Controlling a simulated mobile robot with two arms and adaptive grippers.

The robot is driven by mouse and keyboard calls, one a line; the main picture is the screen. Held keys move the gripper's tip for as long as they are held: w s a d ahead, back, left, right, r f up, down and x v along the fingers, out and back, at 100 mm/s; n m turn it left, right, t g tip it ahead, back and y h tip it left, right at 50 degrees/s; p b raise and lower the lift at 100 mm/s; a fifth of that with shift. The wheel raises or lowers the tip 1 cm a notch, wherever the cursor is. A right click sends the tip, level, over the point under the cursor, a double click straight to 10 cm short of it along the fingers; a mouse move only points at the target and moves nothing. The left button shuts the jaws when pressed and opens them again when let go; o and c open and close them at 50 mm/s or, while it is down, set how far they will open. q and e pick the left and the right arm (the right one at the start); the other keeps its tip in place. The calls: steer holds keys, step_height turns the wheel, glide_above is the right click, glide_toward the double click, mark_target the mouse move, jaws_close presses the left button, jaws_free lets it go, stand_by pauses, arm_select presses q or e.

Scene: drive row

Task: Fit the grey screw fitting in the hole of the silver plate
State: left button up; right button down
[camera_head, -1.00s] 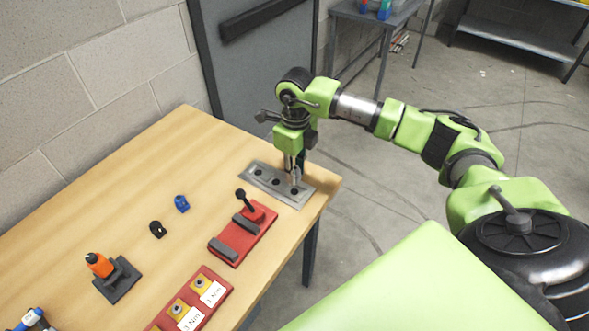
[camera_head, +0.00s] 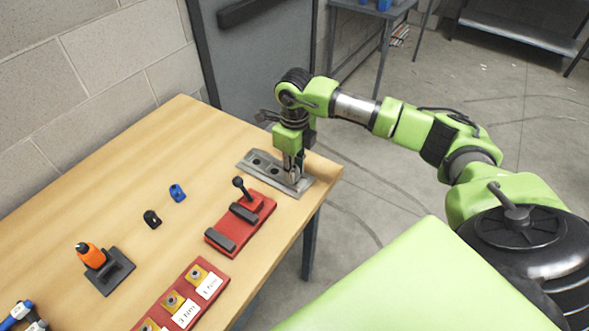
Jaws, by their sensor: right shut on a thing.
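The silver plate (camera_head: 258,163) lies on the far right corner of the wooden table, with dark holes in a row along it. My right gripper (camera_head: 292,178) points straight down over the right part of the plate, with its fingertips close to the plate's surface. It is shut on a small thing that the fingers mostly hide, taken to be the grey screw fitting. I cannot tell whether the fitting is in a hole or only above it. My left gripper is not in view.
A red block with a black knob and grey bars (camera_head: 238,222) sits just in front of the plate. An orange-and-black tool (camera_head: 90,256), small black (camera_head: 152,219) and blue (camera_head: 177,193) parts, and a red labelled tray (camera_head: 184,300) lie nearer.

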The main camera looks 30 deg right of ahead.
steer(key=shift+f+b, duration=0.4)
steer(key=shift+f, duration=0.05)
stand_by(0.3)
steer(key=c, duration=1.7)
jaws_free()
step_height(320, 180, up, 12)
steer(key=shift+r, duration=0.1)
